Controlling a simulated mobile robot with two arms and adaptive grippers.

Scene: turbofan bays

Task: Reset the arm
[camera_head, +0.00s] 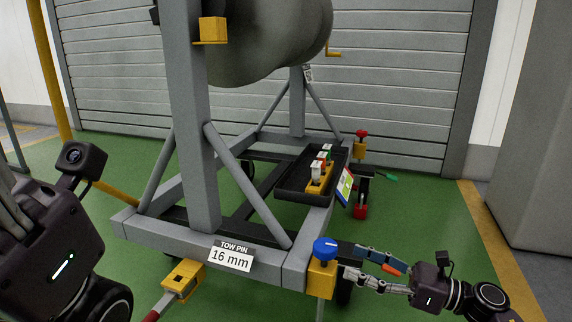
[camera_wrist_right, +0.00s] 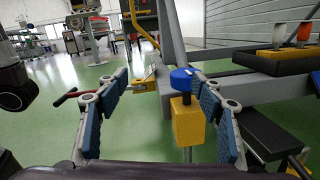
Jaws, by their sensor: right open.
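My right gripper (camera_head: 354,261) is open at the lower right, beside the cart's front right corner. Its fingers point left toward a yellow block with a blue knob (camera_head: 325,247). In the right wrist view the open fingers (camera_wrist_right: 158,80) have blue pads, and the blue knob (camera_wrist_right: 181,79) on its yellow block shows between them in the picture. Whether they touch it I cannot tell; nothing looks gripped. The housing of my left gripper (camera_head: 60,250) is at the left edge; its fingers are hidden or out of frame.
A grey engine cart (camera_head: 190,232) with a "TOW PIN 16 mm" label (camera_head: 231,258) stands ahead. It carries a black tray (camera_head: 290,178) with small parts. A yellow tow bracket (camera_head: 184,279) is at the front. Green floor is clear to the right, before a grey cabinet (camera_head: 540,130).

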